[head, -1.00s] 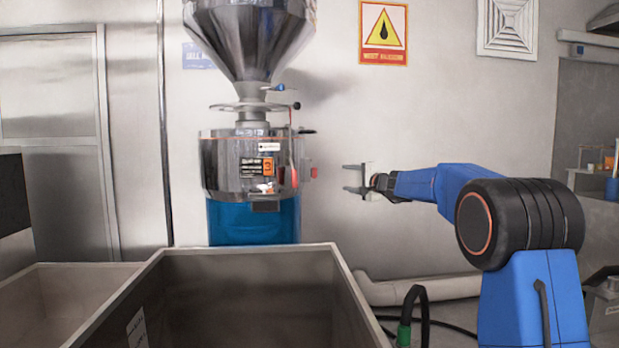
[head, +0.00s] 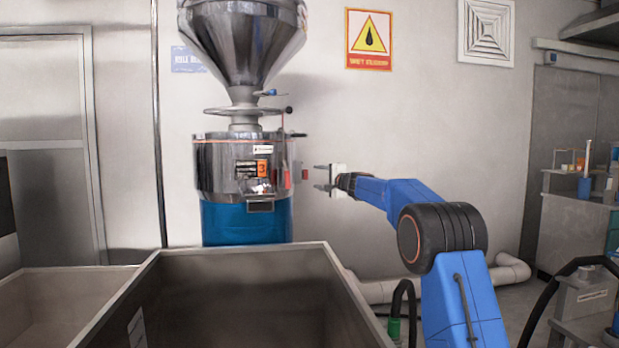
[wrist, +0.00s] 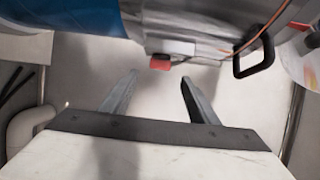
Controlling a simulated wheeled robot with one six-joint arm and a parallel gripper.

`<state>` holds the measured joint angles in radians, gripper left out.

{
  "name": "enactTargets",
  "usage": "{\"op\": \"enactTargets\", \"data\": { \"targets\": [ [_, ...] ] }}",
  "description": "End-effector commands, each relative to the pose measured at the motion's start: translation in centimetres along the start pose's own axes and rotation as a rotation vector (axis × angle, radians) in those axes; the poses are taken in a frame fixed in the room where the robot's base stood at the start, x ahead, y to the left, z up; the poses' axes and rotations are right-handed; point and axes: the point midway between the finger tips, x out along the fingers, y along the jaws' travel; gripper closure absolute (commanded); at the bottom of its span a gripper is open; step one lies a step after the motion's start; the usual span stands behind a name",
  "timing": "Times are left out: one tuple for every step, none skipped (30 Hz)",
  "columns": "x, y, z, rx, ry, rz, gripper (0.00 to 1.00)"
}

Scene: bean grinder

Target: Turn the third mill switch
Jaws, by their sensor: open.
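The mill (head: 235,165) is a steel drum on a blue base under a large steel hopper, with an orange label marked 3 on its front. A small red switch (head: 305,175) sticks out from the drum's right side. It also shows in the wrist view (wrist: 160,62), beyond and between my fingertips. My gripper (head: 318,178) is open and empty, just right of the red switch and pointing left at it. In the wrist view my two fingers (wrist: 158,80) are spread, with a gap between them and the switch.
A large open grey bin (head: 240,290) stands in front of the mill. A black loop handle (wrist: 254,56) sticks out from the mill in the wrist view. A pale pipe (head: 510,272) runs low along the wall. The wall behind my gripper is clear.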

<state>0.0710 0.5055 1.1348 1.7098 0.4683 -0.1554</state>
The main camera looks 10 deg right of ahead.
Motion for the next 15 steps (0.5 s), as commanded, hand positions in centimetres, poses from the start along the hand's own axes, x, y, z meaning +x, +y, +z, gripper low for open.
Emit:
{"op": "enactTargets", "data": {
  "targets": [
    [0.8,0.1,0.0,-0.001,-0.001,0.0,0.45],
    [1.3,0.0,0.0,-0.002,-0.001,-0.001,0.45],
    [1.9,0.1,0.0,0.0,-0.001,0.0,0.45],
    [2.2,0.1,0.1,-0.002,-0.001,-0.001,0.45],
    [2.6,0.1,0.1,-0.001,-0.002,-0.001,0.45],
    [3.2,0.1,0.1,-0.002,-0.002,0.0,0.45],
    [3.6,0.1,0.1,-0.001,-0.002,0.0,0.45],
    [4.0,0.0,0.1,-0.001,-0.002,-0.001,0.45],
    [4.5,0.1,0.1,-0.002,-0.001,0.0,0.45],
    [4.8,0.1,0.1,-0.001,-0.001,-0.001,0.45],
    [5.2,0.1,0.0,-0.002,0.0,-0.001,0.45],
    [5.5,0.0,0.0,-0.001,-0.001,-0.001,0.45],
    [5.8,0.0,0.0,-0.002,-0.001,-0.001,0.45],
    [6.1,0.1,0.0,-0.001,-0.001,0.0,0.45],
    [6.4,0.0,0.0,-0.001,-0.001,-0.001,0.45]
  ]
}}
